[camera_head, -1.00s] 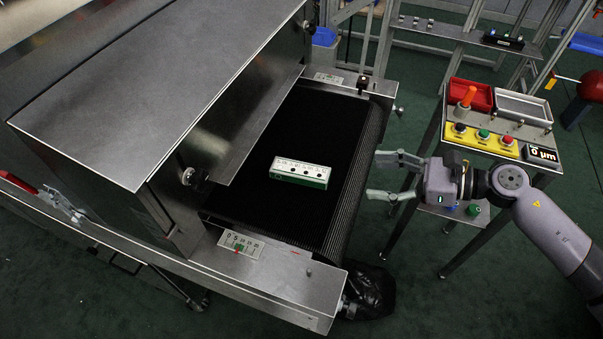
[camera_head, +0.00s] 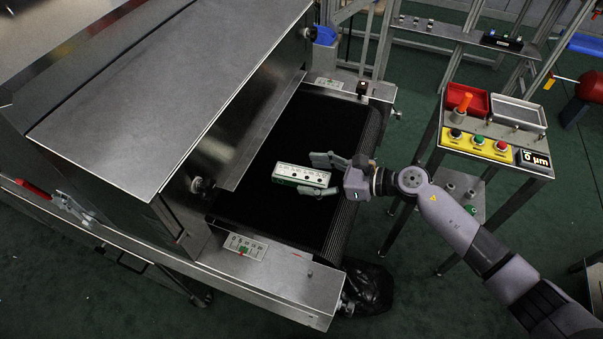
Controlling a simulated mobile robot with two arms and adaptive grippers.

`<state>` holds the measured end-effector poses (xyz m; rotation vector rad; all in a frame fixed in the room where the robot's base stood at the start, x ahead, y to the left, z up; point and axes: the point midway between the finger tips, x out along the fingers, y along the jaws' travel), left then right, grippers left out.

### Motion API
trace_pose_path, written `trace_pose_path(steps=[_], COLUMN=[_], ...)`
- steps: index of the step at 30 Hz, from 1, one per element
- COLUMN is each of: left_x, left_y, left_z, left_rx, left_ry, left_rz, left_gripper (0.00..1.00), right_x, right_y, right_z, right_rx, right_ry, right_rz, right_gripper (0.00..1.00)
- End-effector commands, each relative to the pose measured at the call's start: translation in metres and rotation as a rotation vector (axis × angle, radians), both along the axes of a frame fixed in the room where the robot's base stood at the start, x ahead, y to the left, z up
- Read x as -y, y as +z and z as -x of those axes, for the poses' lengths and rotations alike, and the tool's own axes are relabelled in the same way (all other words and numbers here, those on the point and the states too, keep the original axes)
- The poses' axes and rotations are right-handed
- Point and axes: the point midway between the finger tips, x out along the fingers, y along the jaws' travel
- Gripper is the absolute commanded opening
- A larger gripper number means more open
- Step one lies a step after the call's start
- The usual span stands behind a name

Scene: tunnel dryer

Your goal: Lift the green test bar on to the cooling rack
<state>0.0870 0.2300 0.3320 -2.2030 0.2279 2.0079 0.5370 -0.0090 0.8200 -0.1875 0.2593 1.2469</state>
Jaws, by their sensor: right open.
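The green test bar (camera_head: 298,175), with a white, dark-dotted top, lies on the black conveyor belt (camera_head: 285,135) at the dryer's mouth. My right gripper (camera_head: 316,174) reaches in from the right over the belt. Its fingers are open, one on the far side and one on the near side of the bar's right end. The near finger hides part of the bar's green front; I cannot tell whether it touches. A metal frame with a shelf (camera_head: 455,33) at the top right may be the cooling rack. My left gripper is out of view.
The steel dryer hood (camera_head: 170,90) overhangs the belt on the left. A stand to the right carries a red tray (camera_head: 467,98), a grey tray (camera_head: 518,112), a yellow button panel (camera_head: 478,143) and a display (camera_head: 535,159).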

Motion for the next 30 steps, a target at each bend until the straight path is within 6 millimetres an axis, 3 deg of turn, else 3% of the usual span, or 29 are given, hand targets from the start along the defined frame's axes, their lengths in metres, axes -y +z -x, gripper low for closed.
trace_pose_path(steps=[3, 11, 30], left_x=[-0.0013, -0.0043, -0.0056], left_y=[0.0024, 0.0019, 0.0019], left_z=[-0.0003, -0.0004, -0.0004], left_rx=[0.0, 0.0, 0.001], left_ry=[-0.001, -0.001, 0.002], left_rz=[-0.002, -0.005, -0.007], left_gripper=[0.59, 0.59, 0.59], right_x=[-0.009, -0.0097, -0.0093], right_y=[-0.0023, -0.0037, -0.0036], right_z=[-0.003, -0.0031, -0.0029], right_rx=[0.0, 0.001, 0.0], right_ry=[-0.001, -0.001, 0.0], right_rz=[0.0, 0.001, 0.001], right_gripper=[0.66, 0.65, 0.22])
